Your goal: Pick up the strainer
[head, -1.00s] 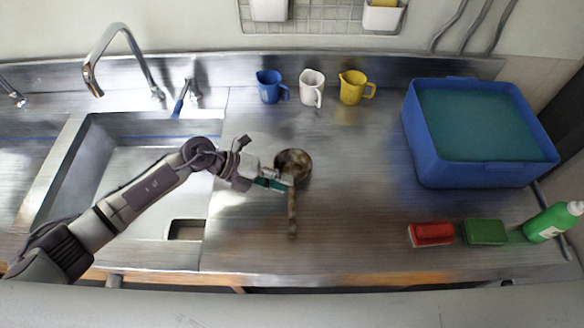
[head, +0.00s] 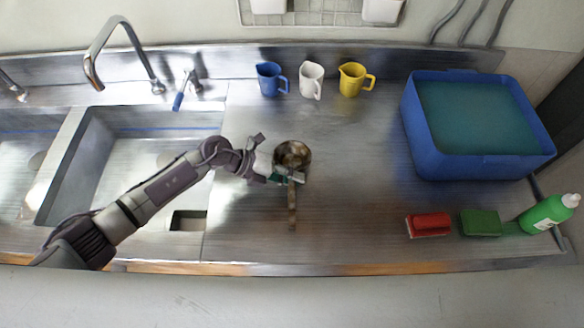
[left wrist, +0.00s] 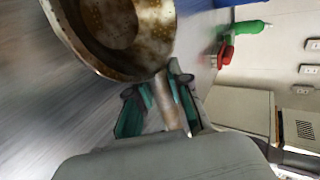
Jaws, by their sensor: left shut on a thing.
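The strainer (head: 292,155) is a round, brownish metal bowl with a long straight handle (head: 292,212) that points toward the counter's front edge. It is over the steel counter, right of the sink. My left gripper (head: 290,178) is shut on the handle close to the bowl. In the left wrist view the green-padded fingers (left wrist: 160,103) sit on both sides of the handle, and the perforated bowl (left wrist: 120,30) fills the upper left. I cannot tell whether the strainer touches the counter. My right gripper is not in view.
Blue (head: 269,79), white (head: 311,82) and yellow (head: 352,79) jugs stand along the back. A blue tub (head: 465,168) is at the right. A red brush (head: 429,225), green sponge (head: 481,223) and green bottle (head: 545,215) lie at front right. The sink (head: 72,165) is left.

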